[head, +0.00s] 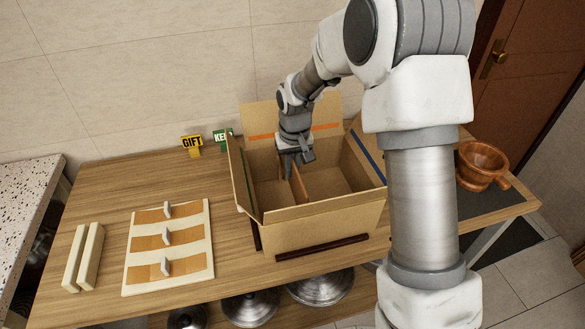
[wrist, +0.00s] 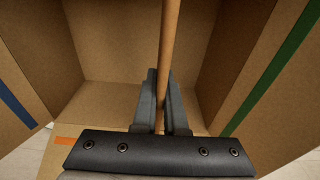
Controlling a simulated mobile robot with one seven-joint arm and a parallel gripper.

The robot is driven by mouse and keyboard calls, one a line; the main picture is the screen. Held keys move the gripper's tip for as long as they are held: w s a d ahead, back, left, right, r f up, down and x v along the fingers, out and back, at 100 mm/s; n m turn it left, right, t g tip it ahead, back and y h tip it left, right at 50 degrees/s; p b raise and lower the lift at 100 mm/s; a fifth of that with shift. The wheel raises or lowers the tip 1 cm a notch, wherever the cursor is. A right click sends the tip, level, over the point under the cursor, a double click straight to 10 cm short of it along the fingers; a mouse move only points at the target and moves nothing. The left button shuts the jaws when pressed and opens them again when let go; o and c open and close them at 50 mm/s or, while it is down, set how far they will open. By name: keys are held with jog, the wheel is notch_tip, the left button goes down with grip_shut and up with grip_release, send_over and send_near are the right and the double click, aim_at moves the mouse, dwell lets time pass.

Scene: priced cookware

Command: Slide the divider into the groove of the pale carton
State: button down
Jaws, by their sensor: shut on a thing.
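The pale carton (head: 318,228) stands open on the table with its flaps spread, and its back flap has an orange stripe. My gripper (head: 291,170) reaches down inside it from above. The divider (head: 299,186) is a thin, upright brown panel inside the carton, roughly midway between the side walls. In the wrist view, my gripper (wrist: 162,80) is shut on the divider (wrist: 171,35), with a finger on each side. The carton's inner wall (wrist: 110,45) shows there too. The groove and the divider's lower edge cannot be made out.
A board (head: 205,270) with orange strips and small pale upright pieces lies left of the carton, beside two cream bars (head: 90,257). GIFT (head: 192,142) and KEEP (head: 221,136) signs stand behind. Dark strips (head: 322,247) lie by the carton. A wooden pot (head: 482,165) sits right.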

aim_at(292, 189)
dwell(0.4)
jog(key=shift+f+b, duration=1.45)
jog(key=shift+f, duration=0.5)
jog(key=shift+f, duration=0.15)
jog(key=shift+f+b, duration=1.55)
jog(key=shift+f, duration=0.35)
jog(key=shift+c, duration=1.3)
grip_release()
